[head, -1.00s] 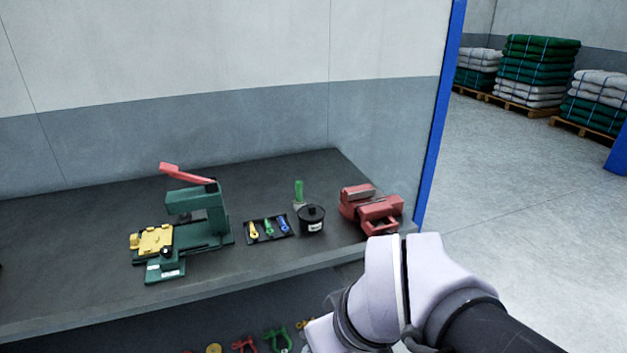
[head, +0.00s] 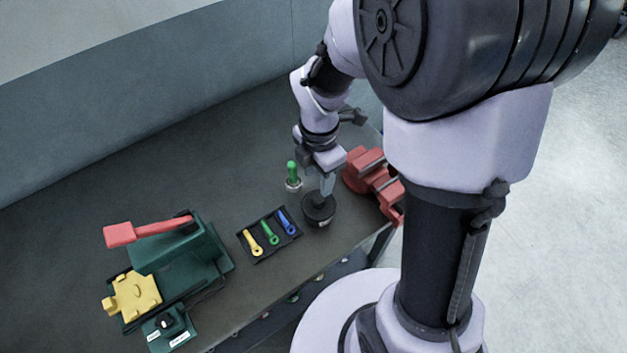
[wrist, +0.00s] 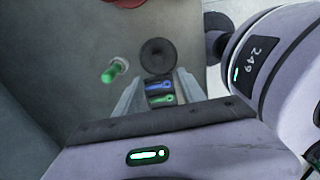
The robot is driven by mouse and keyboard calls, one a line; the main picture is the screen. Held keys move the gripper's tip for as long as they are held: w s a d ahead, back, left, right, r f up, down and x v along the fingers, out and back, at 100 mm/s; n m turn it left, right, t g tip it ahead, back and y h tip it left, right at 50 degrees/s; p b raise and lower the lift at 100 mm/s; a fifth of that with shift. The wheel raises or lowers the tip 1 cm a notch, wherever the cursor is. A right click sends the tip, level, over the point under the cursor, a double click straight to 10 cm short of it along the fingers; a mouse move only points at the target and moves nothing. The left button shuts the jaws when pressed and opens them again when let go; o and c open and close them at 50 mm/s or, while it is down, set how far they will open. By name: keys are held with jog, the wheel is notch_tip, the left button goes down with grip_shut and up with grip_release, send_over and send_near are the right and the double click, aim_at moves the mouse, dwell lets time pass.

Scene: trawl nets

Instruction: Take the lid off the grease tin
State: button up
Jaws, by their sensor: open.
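The grease tin (head: 320,221) is a small black round tin with a pale label, standing upright on the bench. Its dark lid (wrist: 158,55) is on top, with a round knob at the middle, seen from above in the wrist view. My gripper (head: 327,190) points down just over the tin, and its fingers partly hide the lid in the head view. In the wrist view my gripper (wrist: 160,84) is open, with a finger at each side and nothing held. The lid shows beyond the fingertips. I cannot tell whether a finger touches the knob.
A black tray (head: 262,250) with yellow, green and blue tools lies further left. A red vise (head: 372,180) is close on the right. A green press (head: 180,255) with a red lever stands at the lower left.

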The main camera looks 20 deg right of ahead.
jog(key=b, duration=0.1)
send_over(319, 199)
jog(key=f, duration=0.4)
jog(key=shift+a+f, duration=0.2)
jog(key=shift+a, duration=0.1)
jog(key=f, duration=0.2)
jog(key=f+b, duration=0.1)
jog(key=f, duration=0.1)
jog(key=f+b, duration=0.1)
jog(key=shift+d+f, duration=0.3)
jog(key=shift+f, duration=0.1)
jog(key=shift+s+r, duration=0.1)
grip_shut()
